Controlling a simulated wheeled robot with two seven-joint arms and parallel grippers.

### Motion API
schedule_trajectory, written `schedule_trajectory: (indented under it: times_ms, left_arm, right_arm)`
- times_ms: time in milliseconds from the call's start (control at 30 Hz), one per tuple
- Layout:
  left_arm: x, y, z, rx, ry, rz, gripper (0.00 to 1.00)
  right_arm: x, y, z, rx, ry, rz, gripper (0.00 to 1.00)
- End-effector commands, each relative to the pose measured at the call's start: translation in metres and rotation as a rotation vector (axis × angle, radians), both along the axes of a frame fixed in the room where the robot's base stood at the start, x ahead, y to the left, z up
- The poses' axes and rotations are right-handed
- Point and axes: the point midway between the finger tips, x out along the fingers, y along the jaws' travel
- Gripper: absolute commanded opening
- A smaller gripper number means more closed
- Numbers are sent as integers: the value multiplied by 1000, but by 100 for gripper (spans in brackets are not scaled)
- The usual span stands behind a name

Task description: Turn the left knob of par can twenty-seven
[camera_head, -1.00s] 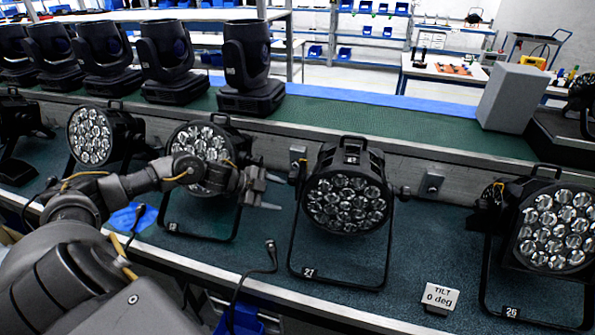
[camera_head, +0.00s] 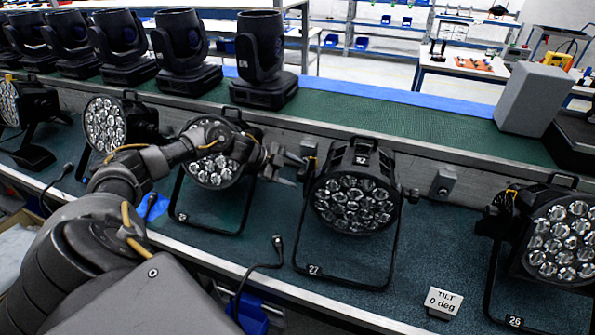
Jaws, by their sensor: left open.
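Par can twenty-seven (camera_head: 353,203) is a black lamp with a face of several round lenses. It stands in a black yoke with a "27" label (camera_head: 313,270) on its foot. Its left knob (camera_head: 306,172) is small and dark, at the yoke's left pivot, and partly hard to make out behind the fingertips. My left gripper (camera_head: 291,169) comes in from the left, open, its fingertips close to that knob, one above the other. I cannot tell whether they touch it. My right gripper is not in view.
Par can 26 (camera_head: 563,240) stands to the right, and another par can (camera_head: 215,170) sits behind my left arm. A sign (camera_head: 442,302) reads "TILT 0 deg". A cable (camera_head: 262,267) lies left of the yoke. Moving heads (camera_head: 262,60) line the green shelf behind.

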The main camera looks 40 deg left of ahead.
Motion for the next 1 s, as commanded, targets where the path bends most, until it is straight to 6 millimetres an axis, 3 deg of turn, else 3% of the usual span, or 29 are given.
schedule_trajectory:
  times_ms: [200, 533, 867, 1000]
  left_arm:
    - [13, -10, -12, 1, 0, 1, 63]
    - [14, -11, -14, 2, 1, 1, 62]
    - [14, -10, -14, 2, 1, 1, 18]
    - [14, -11, -15, 3, -4, 0, 18]
  right_arm:
    - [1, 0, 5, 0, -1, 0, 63]
    - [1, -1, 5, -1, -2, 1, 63]
    - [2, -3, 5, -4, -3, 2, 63]
    - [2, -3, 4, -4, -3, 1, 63]
